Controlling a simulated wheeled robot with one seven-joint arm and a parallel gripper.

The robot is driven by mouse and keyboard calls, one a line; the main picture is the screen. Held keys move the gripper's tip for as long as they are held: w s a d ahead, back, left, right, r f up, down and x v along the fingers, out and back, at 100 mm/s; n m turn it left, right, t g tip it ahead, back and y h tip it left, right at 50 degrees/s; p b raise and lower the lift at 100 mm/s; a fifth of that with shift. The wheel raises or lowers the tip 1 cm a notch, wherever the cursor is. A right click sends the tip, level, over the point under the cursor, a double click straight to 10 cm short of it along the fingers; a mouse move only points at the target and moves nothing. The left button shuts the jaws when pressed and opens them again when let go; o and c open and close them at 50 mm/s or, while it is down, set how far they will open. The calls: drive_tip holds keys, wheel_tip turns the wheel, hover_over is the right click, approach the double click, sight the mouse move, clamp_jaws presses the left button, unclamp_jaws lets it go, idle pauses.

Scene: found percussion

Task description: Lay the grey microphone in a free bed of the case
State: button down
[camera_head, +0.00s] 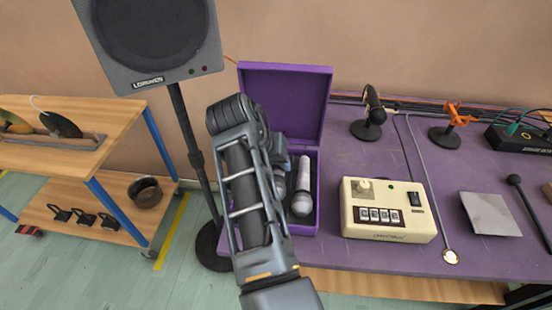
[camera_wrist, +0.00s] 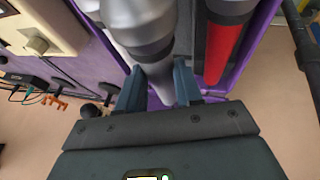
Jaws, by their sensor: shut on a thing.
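The purple case (camera_head: 326,110) stands open on the table, its lid raised at the back. My gripper (camera_wrist: 158,88) is shut on the handle of the grey microphone (camera_wrist: 145,25), over the case in the wrist view. Its wider end points away from my gripper. In the head view my arm covers the left part of the case and hides most of my gripper. A pale microphone (camera_head: 302,198) lies along the right side of the case. A red microphone (camera_wrist: 219,50) lies in a bed beside the held one in the wrist view. I cannot tell whether the held microphone touches the bed.
A cream box (camera_head: 388,210) with switches stands just right of the case. A microphone on a stand (camera_head: 372,108), an orange clamp stand (camera_head: 452,122) and a grey plate (camera_head: 490,214) are farther right. A speaker (camera_head: 150,35) on a pole rises left of my arm.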

drive_tip(key=shift+f+b, duration=0.85)
drive_tip(key=shift+f, duration=1.15)
drive_tip(key=shift+f, duration=0.1)
drive_tip(key=c, duration=0.7)
unclamp_jaws()
drive_tip(key=shift+o, duration=0.2)
drive_tip(key=shift+s, duration=0.1)
drive_tip(key=v, duration=0.7)
drive_tip(key=shift+r, duration=0.4)
